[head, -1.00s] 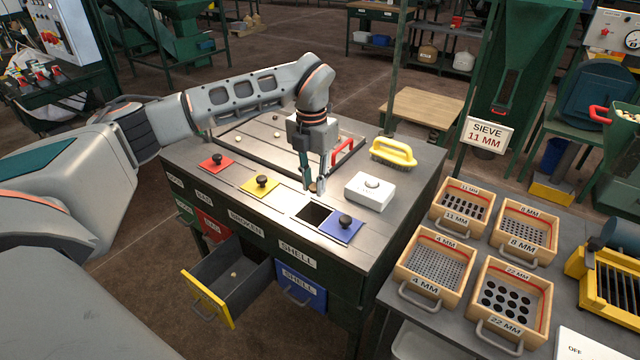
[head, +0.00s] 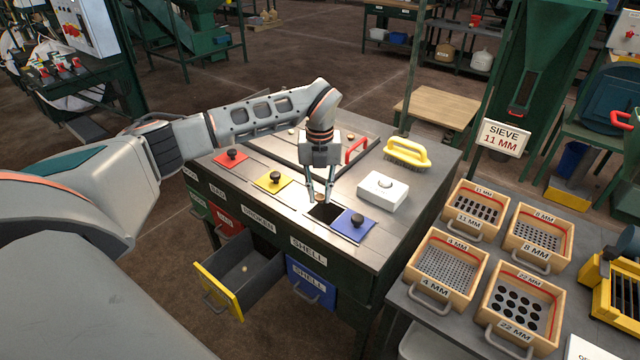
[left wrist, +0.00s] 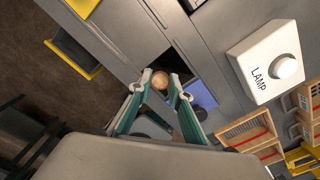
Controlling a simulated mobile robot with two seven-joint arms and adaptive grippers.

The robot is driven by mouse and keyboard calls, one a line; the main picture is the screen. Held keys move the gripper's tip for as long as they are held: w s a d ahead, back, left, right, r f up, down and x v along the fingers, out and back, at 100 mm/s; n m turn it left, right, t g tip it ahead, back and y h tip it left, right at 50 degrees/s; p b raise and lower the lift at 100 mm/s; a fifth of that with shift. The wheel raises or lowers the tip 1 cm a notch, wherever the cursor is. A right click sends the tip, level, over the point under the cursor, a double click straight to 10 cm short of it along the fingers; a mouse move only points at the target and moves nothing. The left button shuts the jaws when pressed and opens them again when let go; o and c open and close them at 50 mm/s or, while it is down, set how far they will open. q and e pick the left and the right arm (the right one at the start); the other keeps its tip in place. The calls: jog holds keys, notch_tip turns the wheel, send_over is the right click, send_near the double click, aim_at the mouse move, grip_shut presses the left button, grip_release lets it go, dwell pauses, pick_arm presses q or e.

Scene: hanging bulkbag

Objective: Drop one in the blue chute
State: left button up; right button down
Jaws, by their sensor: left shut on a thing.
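My left gripper (head: 320,197) is shut on a small round brown nut (head: 320,197), which also shows between the fingertips in the left wrist view (left wrist: 160,79). The gripper points down at the bench top, at the far edge of the blue chute's dark square opening (head: 325,212). I cannot tell its exact height. The blue lid (head: 345,230) with a black knob lies beside the opening, toward the bench's right front corner. In the left wrist view the dark opening (left wrist: 181,60) is just beyond the nut, and the blue lid (left wrist: 203,94) is partly behind a finger. My right gripper is not in view.
Yellow (head: 267,184) and red (head: 226,161) lids lie further left. A white lamp box (head: 377,195) stands right of the opening, with a yellow brush (head: 407,152) behind it. The yellow-fronted drawer (head: 222,293) stands open with a small piece inside. Sieves (head: 446,268) fill the right table.

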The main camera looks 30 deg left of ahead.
aim_at(320, 197)
pick_arm(q)
jog(key=shift+f, duration=0.65)
jog(key=o, duration=0.7)
notch_tip(320, 197, up, 12)
jog(key=shift+r, duration=0.1)
